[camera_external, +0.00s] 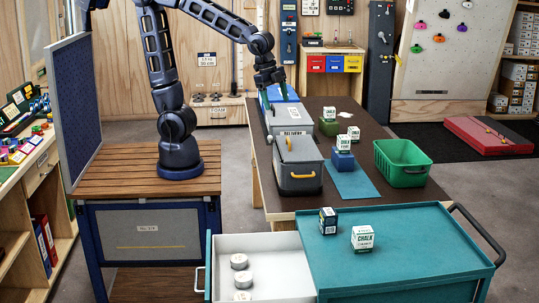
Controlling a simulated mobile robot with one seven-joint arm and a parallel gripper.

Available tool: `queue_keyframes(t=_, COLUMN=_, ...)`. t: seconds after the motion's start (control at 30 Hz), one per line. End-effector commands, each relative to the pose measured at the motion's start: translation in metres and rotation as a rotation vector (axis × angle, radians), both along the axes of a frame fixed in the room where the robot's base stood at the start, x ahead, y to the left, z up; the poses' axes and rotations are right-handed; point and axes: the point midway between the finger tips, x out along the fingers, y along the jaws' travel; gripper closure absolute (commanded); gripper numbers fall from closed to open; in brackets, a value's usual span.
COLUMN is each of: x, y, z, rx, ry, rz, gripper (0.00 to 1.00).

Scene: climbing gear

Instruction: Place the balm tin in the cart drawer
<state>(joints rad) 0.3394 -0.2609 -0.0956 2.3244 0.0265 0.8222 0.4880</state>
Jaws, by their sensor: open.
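The cart drawer (285,245) is pulled out to the left of the teal cart and stands open. My gripper (267,106) is open, pointing down over the far left part of the brown table, at the blue-topped bin (285,93) and the grey bin (290,119). It is far from the drawer. I cannot make out a balm tin at the gripper; the bins and fingers hide that spot.
A grey bin with a yellow handle (298,166), a green basket (402,163) and white chalk boxes (343,142) stand on the brown table (425,195). Two boxes, including a chalk box (362,238), stand on the teal cart top (420,255). A pegboard panel (75,105) rises left of my arm.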

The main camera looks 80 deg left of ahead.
Motion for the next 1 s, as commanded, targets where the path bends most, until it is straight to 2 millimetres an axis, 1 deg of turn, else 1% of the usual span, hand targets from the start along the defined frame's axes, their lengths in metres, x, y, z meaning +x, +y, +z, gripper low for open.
queue_keyframes(t=0.03, x=-0.008, y=0.019, z=0.008, rx=-0.014, ry=-0.012, rz=0.069, gripper=0.27)
queue_keyframes(t=0.2, x=-0.036, y=0.072, z=0.024, rx=-0.065, ry=-0.037, rz=0.294, gripper=0.27)
queue_keyframes(t=0.27, x=-0.047, y=0.088, z=0.029, rx=-0.083, ry=-0.047, rz=0.373, gripper=0.27)
queue_keyframes(t=0.4, x=-0.077, y=0.123, z=0.036, rx=-0.133, ry=-0.069, rz=0.555, gripper=0.27)
queue_keyframes(t=0.5, x=-0.098, y=0.143, z=0.038, rx=-0.168, ry=-0.083, rz=0.676, gripper=0.27)
queue_keyframes(t=0.6, x=-0.116, y=0.158, z=0.038, rx=-0.200, ry=-0.095, rz=0.777, gripper=0.27)
queue_keyframes(t=0.73, x=-0.132, y=0.170, z=0.037, rx=-0.227, ry=-0.104, rz=0.863, gripper=0.27)
queue_keyframes(t=0.83, x=-0.138, y=0.174, z=0.036, rx=-0.238, ry=-0.107, rz=0.894, gripper=0.27)
queue_keyframes(t=1.0, x=-0.140, y=0.175, z=0.036, rx=-0.241, ry=-0.107, rz=0.906, gripper=0.27)
